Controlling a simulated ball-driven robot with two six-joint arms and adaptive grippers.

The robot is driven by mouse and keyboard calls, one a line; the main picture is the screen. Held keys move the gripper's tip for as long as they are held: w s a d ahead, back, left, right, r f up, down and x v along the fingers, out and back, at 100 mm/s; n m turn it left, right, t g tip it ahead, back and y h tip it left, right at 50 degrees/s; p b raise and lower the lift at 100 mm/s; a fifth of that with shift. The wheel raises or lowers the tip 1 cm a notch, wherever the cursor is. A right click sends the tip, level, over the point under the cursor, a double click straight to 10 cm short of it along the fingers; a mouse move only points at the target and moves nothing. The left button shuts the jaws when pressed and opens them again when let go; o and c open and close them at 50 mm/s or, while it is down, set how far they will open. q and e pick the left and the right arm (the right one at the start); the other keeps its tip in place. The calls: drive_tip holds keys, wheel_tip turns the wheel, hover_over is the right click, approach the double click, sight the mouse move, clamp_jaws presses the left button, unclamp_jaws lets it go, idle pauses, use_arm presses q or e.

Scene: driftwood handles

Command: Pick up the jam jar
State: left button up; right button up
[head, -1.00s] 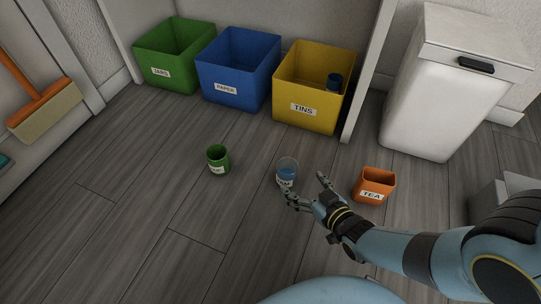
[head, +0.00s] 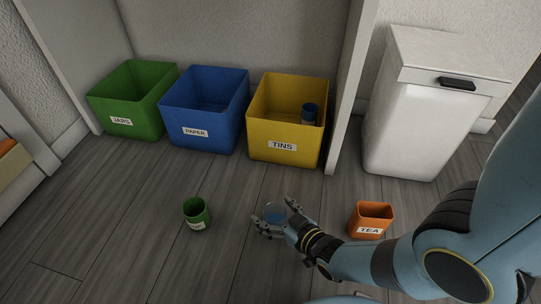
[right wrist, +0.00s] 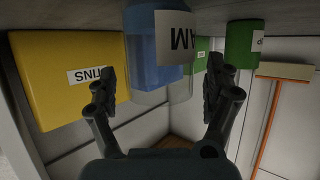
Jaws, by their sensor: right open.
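The jam jar (head: 273,209) is a clear glass with blue contents, standing on the floor and partly hidden by my right gripper. In the right wrist view the jar (right wrist: 158,48) appears upside down, with a white label ending in "AM". My right gripper (head: 277,214) is open at the jar, one finger on each side of it. In the right wrist view the gripper (right wrist: 161,80) shows gaps between its fingers and the jar; nothing is gripped. My left gripper is not in view.
A green tin (head: 196,212) stands left of the jar and an orange TEA container (head: 370,222) right of it. Behind are green JARS (head: 124,106), blue PAPER (head: 203,115) and yellow TINS (head: 285,135) bins; the yellow one holds a blue tin (head: 309,113). A white bin (head: 412,120) stands right.

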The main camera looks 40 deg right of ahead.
drive_tip(key=c, duration=1.4)
drive_tip(key=shift+r, duration=0.1)
